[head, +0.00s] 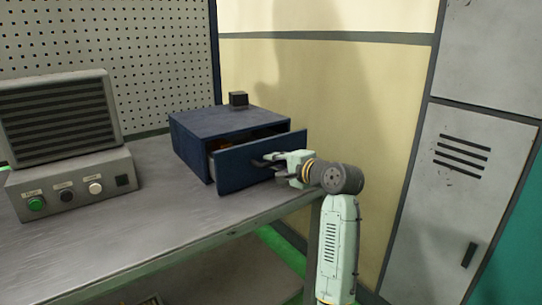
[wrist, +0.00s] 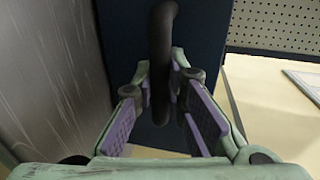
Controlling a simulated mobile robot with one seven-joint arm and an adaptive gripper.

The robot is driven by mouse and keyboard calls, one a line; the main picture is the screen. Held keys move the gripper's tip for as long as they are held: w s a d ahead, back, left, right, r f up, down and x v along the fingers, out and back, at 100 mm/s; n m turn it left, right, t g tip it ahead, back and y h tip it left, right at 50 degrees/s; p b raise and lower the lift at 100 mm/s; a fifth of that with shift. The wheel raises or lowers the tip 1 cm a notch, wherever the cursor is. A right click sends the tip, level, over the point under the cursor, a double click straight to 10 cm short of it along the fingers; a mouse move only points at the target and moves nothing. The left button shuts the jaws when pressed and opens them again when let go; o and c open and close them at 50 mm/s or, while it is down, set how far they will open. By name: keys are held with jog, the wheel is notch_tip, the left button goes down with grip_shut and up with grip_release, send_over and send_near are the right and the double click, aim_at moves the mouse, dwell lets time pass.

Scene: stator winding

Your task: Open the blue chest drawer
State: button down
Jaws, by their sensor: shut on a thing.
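The blue chest (head: 225,130) stands on the grey workbench, with its drawer front (head: 262,160) pulled partly out toward the bench's front edge. Something orange-brown shows inside the gap behind the front. My gripper (head: 268,162) is at the drawer front. In the wrist view, my gripper (wrist: 160,100) has its purple-padded fingers on either side of the dark curved handle (wrist: 162,40), shut on it. The blue drawer front (wrist: 125,40) fills the area behind the handle. The drawer's inside is mostly hidden in the head view.
A small black block (head: 238,98) sits on top of the chest. A grey control box (head: 70,185) with buttons and a louvred panel (head: 55,115) stand at the left of the workbench (head: 140,220). A pegboard rises behind. A grey locker (head: 450,190) stands at the right.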

jog(key=f+p+v, duration=0.3)
jog(key=v, duration=1.3)
jog(key=shift+s+d+f, duration=0.2)
jog(key=shift+s, duration=0.15)
jog(key=c, duration=1.6)
grip_release()
jog(key=v, duration=1.2)
